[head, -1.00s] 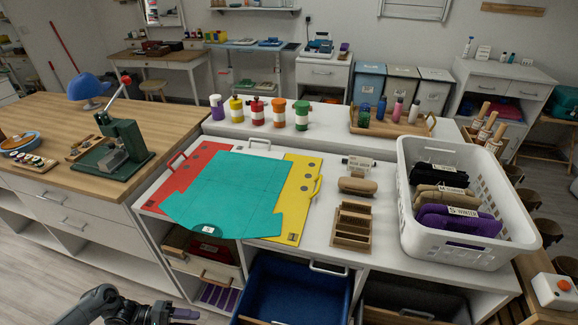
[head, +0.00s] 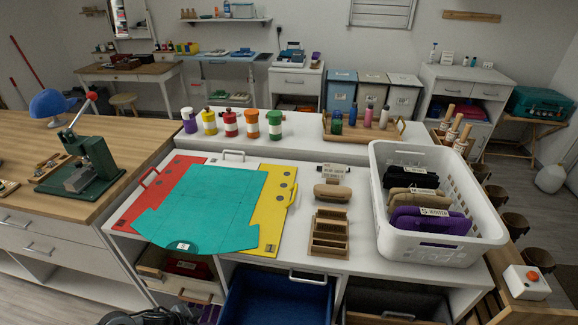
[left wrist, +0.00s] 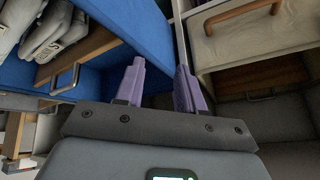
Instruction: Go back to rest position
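My left gripper (left wrist: 158,90) shows in the left wrist view with its two purple fingers apart and nothing seen held between them. It is near the cubby fronts, by a blue bin (left wrist: 110,22); I cannot tell whether it touches anything. In the head view only a dark part of my left arm shows at the bottom edge, and the gripper there is cut off. My right gripper is in neither view.
The white cubby bench (head: 345,225) carries a teal sheet (head: 208,205) and a white basket (head: 436,244) of packed items. Below are a blue bin (head: 275,300) and other cubbies. A wooden worktop (head: 120,130) with a green press (head: 88,160) stands left.

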